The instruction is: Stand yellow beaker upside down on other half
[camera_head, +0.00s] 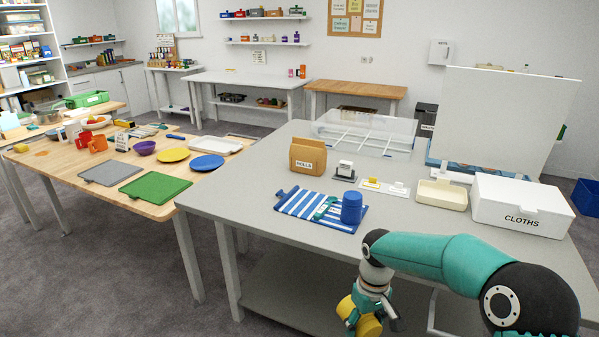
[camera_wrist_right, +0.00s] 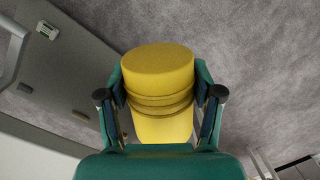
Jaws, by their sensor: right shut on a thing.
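The yellow beaker (camera_head: 369,326) is held in my right gripper (camera_head: 367,312), in front of the grey table's near edge and low in the head view. In the right wrist view the beaker (camera_wrist_right: 158,73) sits between the two fingers of the right gripper (camera_wrist_right: 160,103), which are shut on it. It looks tilted in the head view, and I cannot tell which end is its mouth. A blue-and-white striped cloth (camera_head: 297,203) lies on the grey table. A blue beaker (camera_head: 351,207) stands on its right half; the left half is mostly bare. My left gripper is not in view.
On the grey table (camera_head: 240,190) stand a brown box (camera_head: 307,156), a cream tray (camera_head: 441,195), a white cloths box (camera_head: 521,205) and a clear divided bin (camera_head: 365,131). A small green item (camera_head: 322,209) lies mid-cloth. The table is clear left of the cloth.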

